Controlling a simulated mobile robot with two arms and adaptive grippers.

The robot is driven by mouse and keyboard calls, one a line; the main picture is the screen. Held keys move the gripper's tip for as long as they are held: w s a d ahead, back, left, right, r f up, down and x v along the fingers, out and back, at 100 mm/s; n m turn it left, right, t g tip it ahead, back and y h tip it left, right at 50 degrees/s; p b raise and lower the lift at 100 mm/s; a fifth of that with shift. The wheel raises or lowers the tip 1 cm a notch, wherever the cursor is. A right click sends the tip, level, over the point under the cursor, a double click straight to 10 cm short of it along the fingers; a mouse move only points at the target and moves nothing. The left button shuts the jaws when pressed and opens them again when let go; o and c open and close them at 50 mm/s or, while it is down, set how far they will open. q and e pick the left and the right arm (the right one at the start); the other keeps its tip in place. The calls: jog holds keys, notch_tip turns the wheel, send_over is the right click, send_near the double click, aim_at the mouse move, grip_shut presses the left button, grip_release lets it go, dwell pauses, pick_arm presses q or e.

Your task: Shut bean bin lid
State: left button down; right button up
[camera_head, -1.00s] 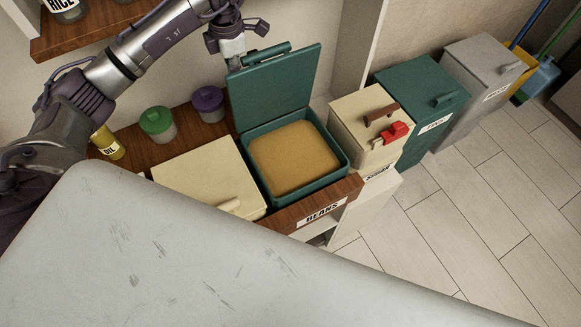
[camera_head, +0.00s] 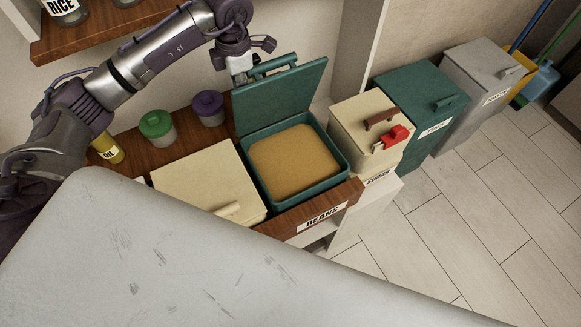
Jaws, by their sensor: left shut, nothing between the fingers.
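The bean bin (camera_head: 333,174) is a square green box filled to near its rim with tan contents (camera_head: 293,160). It stands on a wooden shelf behind a BEANS label (camera_head: 322,216). Its green lid (camera_head: 281,97) is open, hinged at the back and leaning back, with a bar handle on its far side near the top edge. My left gripper (camera_head: 240,78) is shut and empty behind the lid, by its upper left edge and the handle. I cannot tell whether it touches the lid. My right gripper is not in view.
A closed cream bin (camera_head: 208,181) stands left of the bean bin. Another cream bin (camera_head: 350,122) with a red clip (camera_head: 396,134) stands right. Green-lidded (camera_head: 157,126) and purple-lidded (camera_head: 208,107) jars and an oil container (camera_head: 107,147) stand behind left. A pale grey surface fills the foreground.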

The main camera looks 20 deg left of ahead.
pick_arm(q)
jog(key=shift+s+d+f, duration=0.1)
jog(key=shift+s+d, duration=0.2)
jog(key=shift+d, duration=0.1)
jog(key=shift+s+d+f+b, duration=0.25)
jog(key=shift+s+d+f, duration=0.15)
jog(key=shift+s+d, duration=0.3)
jog(key=shift+s+d+f+b, duration=0.25)
jog(key=shift+s+d+f, duration=0.1)
jog(key=shift+s+d, duration=0.3)
jog(key=shift+w, duration=0.1)
jog(key=shift+d, duration=0.1)
jog(key=shift+s+d+f+b, duration=0.8)
jog(key=shift+s+d+f, duration=0.2)
jog(key=shift+s+d, duration=0.25)
jog(key=shift+w, duration=0.1)
jog(key=shift+d+f, duration=0.1)
